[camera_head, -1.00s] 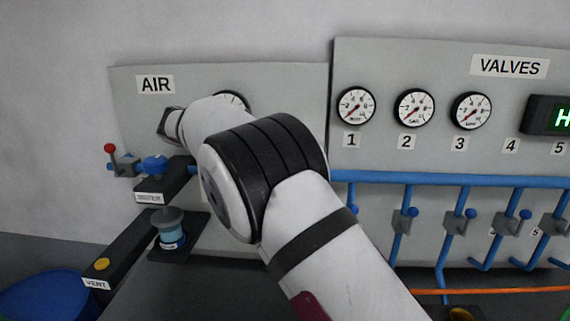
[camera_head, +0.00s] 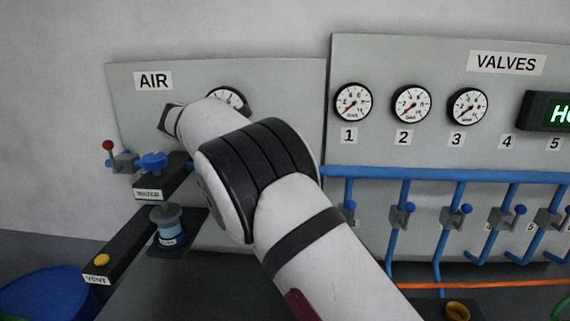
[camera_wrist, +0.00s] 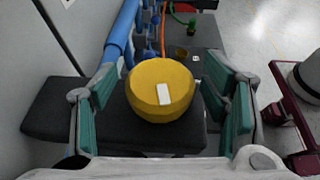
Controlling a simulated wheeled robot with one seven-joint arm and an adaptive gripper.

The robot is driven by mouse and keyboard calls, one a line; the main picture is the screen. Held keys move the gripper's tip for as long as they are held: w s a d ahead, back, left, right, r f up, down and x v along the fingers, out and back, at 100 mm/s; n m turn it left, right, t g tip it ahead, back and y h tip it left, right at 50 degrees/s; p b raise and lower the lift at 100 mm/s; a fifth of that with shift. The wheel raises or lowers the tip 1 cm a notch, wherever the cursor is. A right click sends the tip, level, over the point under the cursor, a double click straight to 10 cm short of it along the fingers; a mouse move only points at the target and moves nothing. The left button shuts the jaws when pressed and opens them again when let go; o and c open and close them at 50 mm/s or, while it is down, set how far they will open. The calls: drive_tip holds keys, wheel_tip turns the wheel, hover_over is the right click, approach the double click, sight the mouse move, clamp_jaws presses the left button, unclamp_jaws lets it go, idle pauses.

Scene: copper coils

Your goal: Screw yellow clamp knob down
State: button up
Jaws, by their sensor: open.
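The yellow clamp knob (camera_wrist: 165,88) is a large faceted disc with a white rectangular mark on its top, near the middle of the wrist view. My gripper (camera_wrist: 163,95) is open, with a green-padded finger on each side of the knob. Gaps show between the pads and the knob, and no grip is visible. The clamp parts under the knob are hidden by it. In the head view my arm covers the gripper, and the knob cannot be seen there.
A dark bench surface (camera_wrist: 60,115) lies under the knob. A blue pipe (camera_wrist: 118,40) runs up at the left, close to the left finger. A dark red frame (camera_wrist: 290,105) stands at the right. Gauges (camera_head: 412,104) and blue-handled valves (camera_head: 402,212) line the wall panel.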

drive_tip(key=shift+n+t+b, duration=0.4)
drive_tip(key=shift+t+b, duration=0.1)
